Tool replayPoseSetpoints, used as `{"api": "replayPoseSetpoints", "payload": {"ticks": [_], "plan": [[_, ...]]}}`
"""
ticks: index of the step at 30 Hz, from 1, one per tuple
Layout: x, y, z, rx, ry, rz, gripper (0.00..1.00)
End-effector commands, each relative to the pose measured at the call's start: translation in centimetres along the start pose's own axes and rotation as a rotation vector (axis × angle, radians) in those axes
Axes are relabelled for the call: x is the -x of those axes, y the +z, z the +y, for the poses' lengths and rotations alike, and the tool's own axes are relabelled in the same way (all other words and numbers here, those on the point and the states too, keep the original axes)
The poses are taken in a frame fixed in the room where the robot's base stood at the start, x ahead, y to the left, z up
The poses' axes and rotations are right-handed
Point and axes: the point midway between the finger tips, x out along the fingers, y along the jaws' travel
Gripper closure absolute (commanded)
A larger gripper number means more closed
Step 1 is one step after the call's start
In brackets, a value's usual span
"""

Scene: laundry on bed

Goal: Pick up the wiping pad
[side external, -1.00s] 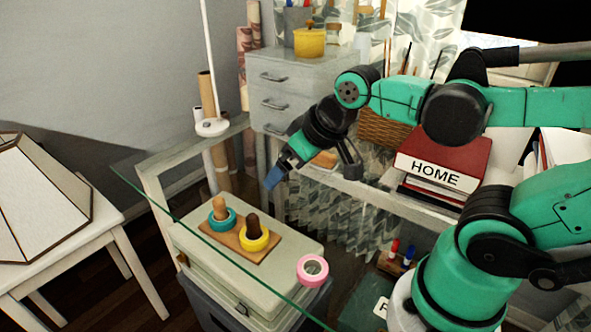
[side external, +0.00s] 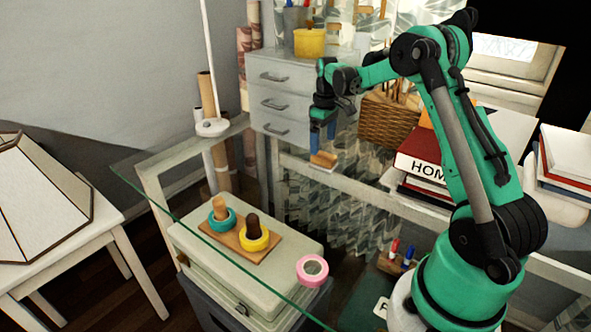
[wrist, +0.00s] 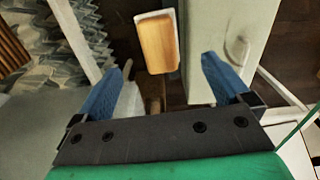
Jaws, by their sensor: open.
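The wiping pad (side external: 323,160) is a small wooden block on a white base. It lies flat on the glass top, in front of the grey drawer unit. My gripper (side external: 322,140) points down just above the pad with its blue fingers spread and nothing between them. In the wrist view, the pad (wrist: 157,42) shows at the top, ahead of the gap between the fingertips (wrist: 161,66). The fingers appear apart from the pad, and all of its top face is visible.
The grey drawer unit (side external: 281,95) stands close behind and left of my gripper. A wicker basket (side external: 388,122) and a red HOME book (side external: 419,152) are to the right. A ring toy (side external: 240,237) and pink tape (side external: 312,270) show at the front.

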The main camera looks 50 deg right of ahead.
Motion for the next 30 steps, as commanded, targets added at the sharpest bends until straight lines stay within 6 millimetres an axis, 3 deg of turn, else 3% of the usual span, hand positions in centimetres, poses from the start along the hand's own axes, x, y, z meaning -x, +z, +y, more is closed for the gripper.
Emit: {"api": "replayPoseSetpoints", "payload": {"ticks": [12,21,23,30], "plan": [[-5.1,0.0,0.0,0.000,0.000,-0.001,0.04],[-5.5,0.0,0.0,0.000,0.000,0.000,0.04],[-5.4,0.0,0.0,0.000,0.000,0.000,0.18],[-5.4,0.0,0.0,-0.001,0.000,0.000,0.86]]}}
